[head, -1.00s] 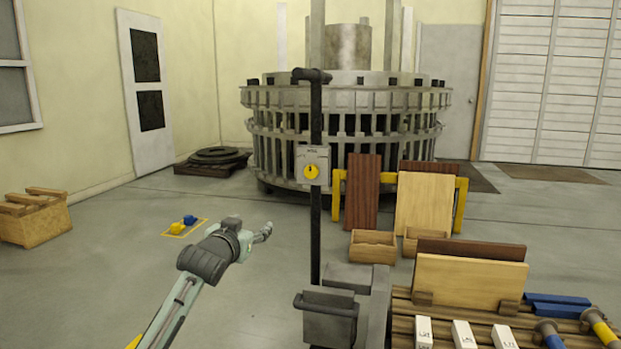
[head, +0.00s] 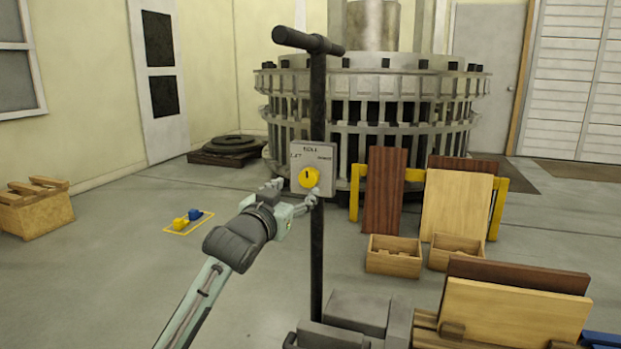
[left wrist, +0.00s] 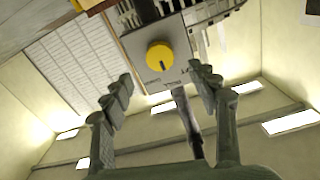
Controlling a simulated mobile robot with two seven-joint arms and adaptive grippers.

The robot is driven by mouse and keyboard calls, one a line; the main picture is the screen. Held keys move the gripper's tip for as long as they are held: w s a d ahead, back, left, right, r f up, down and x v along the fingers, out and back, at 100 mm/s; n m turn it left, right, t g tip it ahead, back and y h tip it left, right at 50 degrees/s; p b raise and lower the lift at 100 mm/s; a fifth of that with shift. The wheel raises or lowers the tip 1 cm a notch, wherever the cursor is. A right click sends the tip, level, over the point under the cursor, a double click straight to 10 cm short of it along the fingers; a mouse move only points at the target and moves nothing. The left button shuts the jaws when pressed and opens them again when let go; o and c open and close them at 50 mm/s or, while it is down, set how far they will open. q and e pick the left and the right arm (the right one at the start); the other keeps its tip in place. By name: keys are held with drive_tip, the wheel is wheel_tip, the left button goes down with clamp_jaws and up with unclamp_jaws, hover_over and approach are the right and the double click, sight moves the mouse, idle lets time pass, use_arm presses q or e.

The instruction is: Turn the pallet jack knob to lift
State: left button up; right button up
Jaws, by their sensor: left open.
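The yellow knob (head: 308,177) sits on a grey control plate (head: 326,158) on the pallet jack's dark upright handle post (head: 317,240). The plate carries lettering, with a word at the top and one on each side. My left gripper (head: 311,197) is just below and in front of the knob, near the plate's lower edge. In the left wrist view the knob (left wrist: 160,56) lies beyond the fingertips, between their lines. The two fingers (left wrist: 160,85) are spread and empty, with no clear contact with the knob. My right gripper is not in view.
The handle's crossbar (head: 308,41) tops the post. Wooden boards (head: 515,315) and the jack's dark body (head: 355,315) are at lower right. Two open wooden boxes (head: 393,255) stand behind. Blue and yellow pieces (head: 187,219) lie on the floor at left, with free floor around.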

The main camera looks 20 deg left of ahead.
sight(307, 179)
use_arm(q)
drive_tip(key=w, duration=0.6)
drive_tip(key=shift+w+d, duration=0.2)
drive_tip(key=shift+w, duration=0.15)
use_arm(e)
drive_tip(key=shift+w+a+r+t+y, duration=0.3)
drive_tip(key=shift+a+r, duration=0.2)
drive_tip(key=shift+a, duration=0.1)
use_arm(q)
drive_tip(key=shift+c, duration=0.6)
drive_tip(key=c, duration=1)
drive_tip(key=shift+c, duration=0.2)
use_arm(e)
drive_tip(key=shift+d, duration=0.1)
